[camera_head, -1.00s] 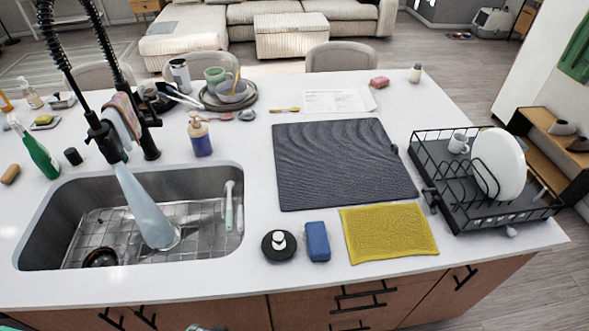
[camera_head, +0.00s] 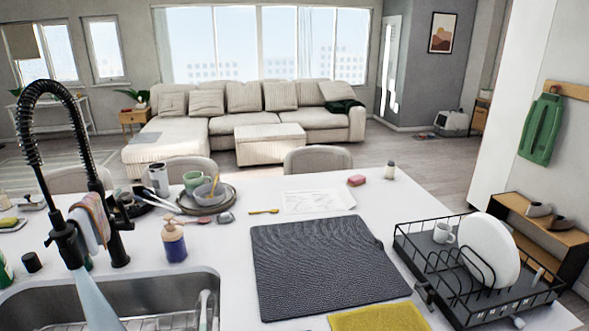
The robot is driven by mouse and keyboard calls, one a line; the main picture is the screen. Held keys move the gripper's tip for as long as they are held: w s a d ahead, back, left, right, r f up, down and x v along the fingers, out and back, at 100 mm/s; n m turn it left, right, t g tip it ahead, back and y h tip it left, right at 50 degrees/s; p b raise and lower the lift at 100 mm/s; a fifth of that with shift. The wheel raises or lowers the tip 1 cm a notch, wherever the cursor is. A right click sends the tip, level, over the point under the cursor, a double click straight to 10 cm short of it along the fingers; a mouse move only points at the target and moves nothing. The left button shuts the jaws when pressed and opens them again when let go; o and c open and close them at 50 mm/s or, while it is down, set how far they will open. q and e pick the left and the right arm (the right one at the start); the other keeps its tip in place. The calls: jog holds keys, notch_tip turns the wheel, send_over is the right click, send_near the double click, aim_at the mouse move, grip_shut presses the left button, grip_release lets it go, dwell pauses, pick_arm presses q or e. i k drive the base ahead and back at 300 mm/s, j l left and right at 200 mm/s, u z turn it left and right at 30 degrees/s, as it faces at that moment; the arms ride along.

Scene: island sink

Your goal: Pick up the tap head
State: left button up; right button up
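The tap head (camera_head: 67,243) is the black spray end that hangs from a tall black spring-coil tap (camera_head: 77,110) at the left. A stream of water (camera_head: 96,301) runs down from it into the sink (camera_head: 150,297), whose lower part is cut off by the picture's bottom edge. A cloth (camera_head: 93,219) hangs on the tap beside the head and partly covers the tap behind it. Neither of my grippers shows in the head view.
A soap bottle (camera_head: 174,240) stands on the counter right of the tap. A dark mat (camera_head: 320,263) and a dish rack (camera_head: 478,264) with plates lie farther right. A yellow cloth (camera_head: 380,319) is at the front.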

aim_at(61, 231)
jog(key=u, duration=1.85)
